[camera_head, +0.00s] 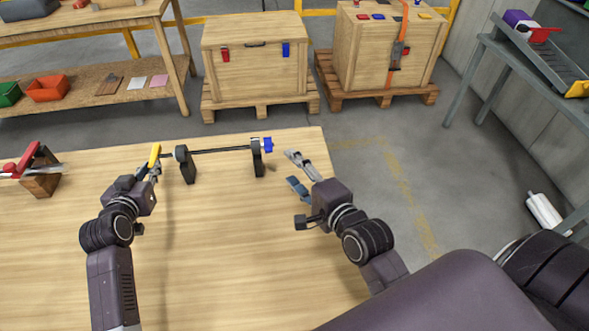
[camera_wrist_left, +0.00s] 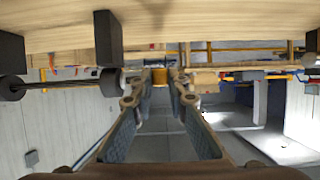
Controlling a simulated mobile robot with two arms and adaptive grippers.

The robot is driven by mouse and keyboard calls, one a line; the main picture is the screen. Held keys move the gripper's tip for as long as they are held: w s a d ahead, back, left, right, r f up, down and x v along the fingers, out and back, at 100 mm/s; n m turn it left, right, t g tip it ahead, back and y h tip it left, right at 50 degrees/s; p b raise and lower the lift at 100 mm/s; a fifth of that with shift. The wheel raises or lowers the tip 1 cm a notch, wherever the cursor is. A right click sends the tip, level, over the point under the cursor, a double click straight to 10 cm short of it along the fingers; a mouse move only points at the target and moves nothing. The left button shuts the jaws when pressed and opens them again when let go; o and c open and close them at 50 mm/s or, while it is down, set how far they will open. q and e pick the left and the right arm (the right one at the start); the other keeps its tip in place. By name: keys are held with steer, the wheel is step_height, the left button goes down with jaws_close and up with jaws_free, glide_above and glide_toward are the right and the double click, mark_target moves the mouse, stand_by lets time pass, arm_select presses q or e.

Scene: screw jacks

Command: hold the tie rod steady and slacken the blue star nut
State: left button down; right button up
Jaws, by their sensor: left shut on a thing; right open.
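The dark tie rod (camera_head: 222,150) lies level through two black upright stands on the table. The blue star nut (camera_head: 268,145) is at its right end, just beyond the right stand (camera_head: 257,158). A yellow piece (camera_head: 154,155) is at the left end, beside the left stand (camera_head: 185,165). My left gripper (camera_head: 154,170) is shut on this yellow piece, which also shows between the fingertips in the left wrist view (camera_wrist_left: 160,76). My right gripper (camera_head: 295,173) is open and empty, right of the blue star nut and apart from it.
The wooden table (camera_head: 220,240) is clear in front of the stands. A red-handled clamp on a wooden block (camera_head: 40,184) is at its left. Beyond the far edge, wooden crates (camera_head: 254,75) stand on pallets. The table's right edge is close to my right gripper.

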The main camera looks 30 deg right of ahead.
stand_by(0.3)
arm_select(q)
steer(key=c, duration=1.8)
jaws_free()
